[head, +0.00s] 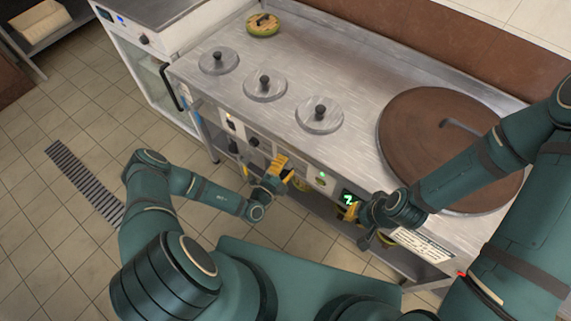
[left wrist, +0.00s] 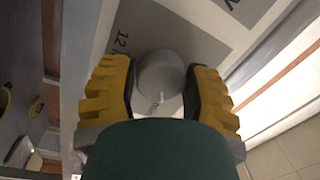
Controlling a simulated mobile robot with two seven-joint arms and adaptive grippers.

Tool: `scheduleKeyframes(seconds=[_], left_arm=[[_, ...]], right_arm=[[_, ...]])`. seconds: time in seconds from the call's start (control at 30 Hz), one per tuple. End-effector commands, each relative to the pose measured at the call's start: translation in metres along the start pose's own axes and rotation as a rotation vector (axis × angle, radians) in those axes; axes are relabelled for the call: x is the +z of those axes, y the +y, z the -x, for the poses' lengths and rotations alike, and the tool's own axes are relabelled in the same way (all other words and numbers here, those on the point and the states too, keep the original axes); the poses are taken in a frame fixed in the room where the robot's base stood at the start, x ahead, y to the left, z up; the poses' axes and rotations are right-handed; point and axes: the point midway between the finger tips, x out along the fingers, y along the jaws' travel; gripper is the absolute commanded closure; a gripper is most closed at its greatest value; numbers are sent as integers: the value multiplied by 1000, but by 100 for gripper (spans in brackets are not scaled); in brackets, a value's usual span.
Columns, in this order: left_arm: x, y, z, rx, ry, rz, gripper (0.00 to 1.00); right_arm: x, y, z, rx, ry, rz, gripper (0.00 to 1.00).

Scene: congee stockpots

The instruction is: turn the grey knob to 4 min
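The grey knob (left wrist: 160,72) is round and sits on the front panel, between the yellow-padded fingers of my left gripper (left wrist: 159,92) in the left wrist view. In the head view my left gripper (head: 277,174) is at the panel and covers the knob. A small display (head: 348,199) glows with a green 2. My right gripper (head: 353,212) is by that display, its fingers partly hidden.
The steel counter (head: 300,65) holds several small lids and a large brown round lid (head: 420,130). Black knobs (head: 253,142) and a green light (head: 322,174) are on the front panel.

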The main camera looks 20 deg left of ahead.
Motion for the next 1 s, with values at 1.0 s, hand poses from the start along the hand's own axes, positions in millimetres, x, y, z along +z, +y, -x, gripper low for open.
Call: scheduleKeyframes(seconds=[1.0], left_arm=[[1,0,100,0,-3,1,21]], right_arm=[[0,0,0,0,0,0,100]])
